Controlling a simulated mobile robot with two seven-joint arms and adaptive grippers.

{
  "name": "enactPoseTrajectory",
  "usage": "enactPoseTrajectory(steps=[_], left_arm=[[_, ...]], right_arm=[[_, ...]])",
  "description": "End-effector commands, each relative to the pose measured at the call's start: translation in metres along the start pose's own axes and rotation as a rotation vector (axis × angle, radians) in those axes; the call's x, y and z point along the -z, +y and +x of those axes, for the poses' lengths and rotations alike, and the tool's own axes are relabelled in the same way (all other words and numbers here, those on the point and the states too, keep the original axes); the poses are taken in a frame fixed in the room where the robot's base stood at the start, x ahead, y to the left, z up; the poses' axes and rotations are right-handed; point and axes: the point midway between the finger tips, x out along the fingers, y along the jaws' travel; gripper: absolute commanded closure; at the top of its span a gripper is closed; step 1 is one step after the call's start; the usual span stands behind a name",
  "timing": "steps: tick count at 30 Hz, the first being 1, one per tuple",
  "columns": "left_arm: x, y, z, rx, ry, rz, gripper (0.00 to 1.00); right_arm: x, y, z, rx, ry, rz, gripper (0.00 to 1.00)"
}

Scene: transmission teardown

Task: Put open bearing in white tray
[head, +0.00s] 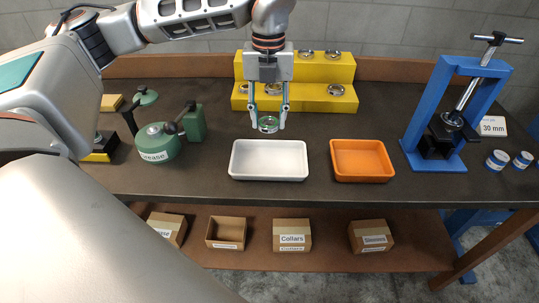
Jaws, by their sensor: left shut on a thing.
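My left gripper (268,122) points down in the upper middle of the head view, its two fingers shut on a ring-shaped bearing (268,125). The bearing looks metallic with a greenish edge. It is held just behind the far rim of the white tray (269,178), as seen in the picture. The tray is empty and stands near the front of the bench. Whether the bearing touches the bench is hard to tell. My right gripper is not in view.
A yellow stepped stand (310,98) with several bearings stands behind. An orange tray (362,178) is right of the white tray. A blue press (420,125) stands further right. A green grease pot (157,143) is at left. Labelled boxes (292,237) sit on the lower shelf.

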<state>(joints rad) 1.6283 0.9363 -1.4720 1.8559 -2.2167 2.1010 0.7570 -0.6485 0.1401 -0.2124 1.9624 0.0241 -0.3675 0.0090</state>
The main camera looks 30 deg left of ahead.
Motion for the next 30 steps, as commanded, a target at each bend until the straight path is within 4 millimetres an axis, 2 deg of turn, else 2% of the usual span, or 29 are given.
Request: enactPoseTrajectory(steps=[3,9,17,25,30], left_arm=[[0.001,0.001,0.031,-0.002,0.003,0.000,0.93],[0.001,0.000,0.071,-0.001,0.002,-0.001,0.93],[0.000,0.000,0.089,0.001,-0.001,-0.001,0.93],[0.000,0.000,0.124,0.000,0.001,0.000,0.93],[0.000,-0.001,0.129,0.001,-0.001,-0.001,0.93]], right_arm=[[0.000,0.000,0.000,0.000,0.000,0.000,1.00],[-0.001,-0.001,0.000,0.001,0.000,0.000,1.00],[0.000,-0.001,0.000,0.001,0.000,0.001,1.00],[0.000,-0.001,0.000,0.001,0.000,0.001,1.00],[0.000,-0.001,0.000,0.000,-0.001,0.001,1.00]])
